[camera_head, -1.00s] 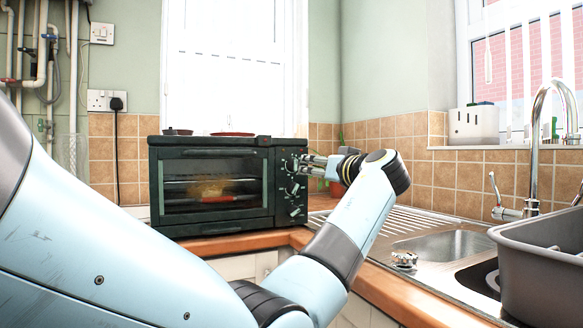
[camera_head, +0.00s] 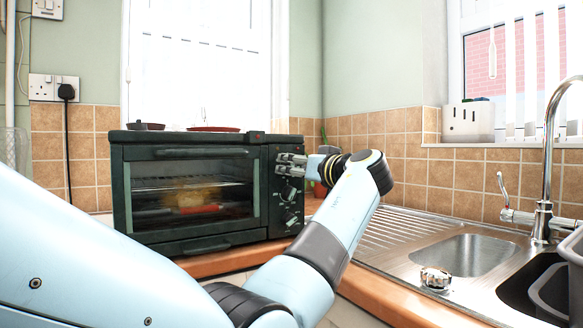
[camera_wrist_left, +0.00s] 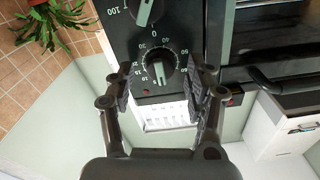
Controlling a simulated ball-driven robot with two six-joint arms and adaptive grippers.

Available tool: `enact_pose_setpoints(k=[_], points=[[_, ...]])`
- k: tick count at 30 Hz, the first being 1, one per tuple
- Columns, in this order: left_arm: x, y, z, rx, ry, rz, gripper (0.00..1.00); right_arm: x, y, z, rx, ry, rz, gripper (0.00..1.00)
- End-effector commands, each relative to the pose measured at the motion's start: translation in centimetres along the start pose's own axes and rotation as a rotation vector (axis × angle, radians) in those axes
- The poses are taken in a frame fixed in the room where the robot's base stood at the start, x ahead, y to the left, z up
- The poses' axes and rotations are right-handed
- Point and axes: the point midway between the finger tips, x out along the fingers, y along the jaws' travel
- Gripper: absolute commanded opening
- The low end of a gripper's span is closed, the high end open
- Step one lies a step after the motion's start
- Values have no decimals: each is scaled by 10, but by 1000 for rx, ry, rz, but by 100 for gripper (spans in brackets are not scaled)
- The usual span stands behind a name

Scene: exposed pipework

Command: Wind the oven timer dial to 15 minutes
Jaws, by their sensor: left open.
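The black toaster oven (camera_head: 186,248) stands on the wooden worktop with its knob panel at its right side. My left gripper (camera_head: 283,164) is in front of the upper part of that panel and hides the top knob in the head view. In the left wrist view, which looks upside down, a round dial (camera_wrist_left: 159,67) with a light grey pointer and printed numerals sits between the fingers of my left gripper (camera_wrist_left: 165,76). The fingers are open, one on each side. I cannot tell whether they touch it. A second knob (camera_wrist_left: 146,10) is partly cut off at the top. My right gripper is not in view.
The sink (camera_head: 466,256) and tap (camera_head: 545,190) are on the right, with a grey basin (camera_head: 574,247) at the edge. A potted plant (camera_wrist_left: 47,22) stands beside the oven. A red-rimmed dish (camera_head: 213,129) rests on the oven.

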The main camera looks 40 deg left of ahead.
Motion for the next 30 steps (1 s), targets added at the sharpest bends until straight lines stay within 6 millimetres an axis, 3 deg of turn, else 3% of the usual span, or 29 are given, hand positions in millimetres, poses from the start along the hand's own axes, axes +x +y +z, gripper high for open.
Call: enact_pose_setpoints(k=[5, 18, 30], points=[[0, 0, 0, 0, 0, 0, 54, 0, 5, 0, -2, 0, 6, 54], [0, 0, 0, 0, 0, 0, 0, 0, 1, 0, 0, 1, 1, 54], [0, 0, -1, 89, 0, 1, 0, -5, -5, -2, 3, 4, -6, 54]])
